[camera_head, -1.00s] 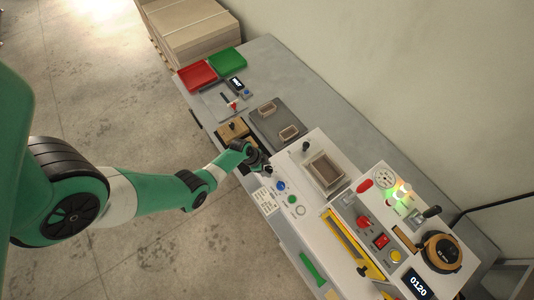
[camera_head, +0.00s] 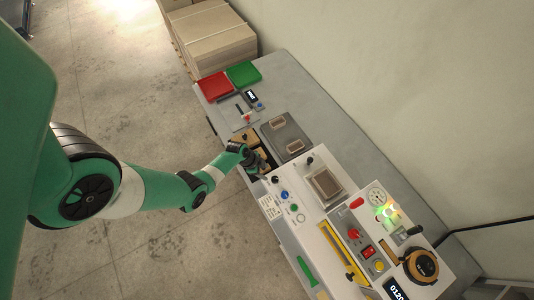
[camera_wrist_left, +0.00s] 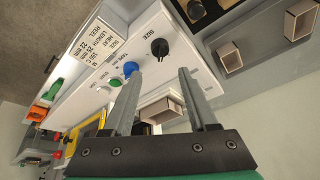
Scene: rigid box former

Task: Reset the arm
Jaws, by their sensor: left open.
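My left arm comes in from the left in the head view, green with pale and black joints. Its left gripper (camera_head: 259,168) is over the near edge of the bench, beside the white machine's control panel (camera_head: 284,207). In the left wrist view the two grey fingers of the left gripper (camera_wrist_left: 158,78) stand apart with nothing held between them. The panel (camera_wrist_left: 117,62) with its black knob, blue button and green button lies beyond the fingers. My right gripper is not in view.
Red (camera_head: 214,87) and green (camera_head: 243,74) trays lie at the bench's far end. A dark plate (camera_head: 286,137) holds small open boxes. A larger box (camera_head: 325,185) sits on the machine. A tape reel (camera_head: 422,266) stands at right. Bare bench (camera_head: 320,118) lies along the wall.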

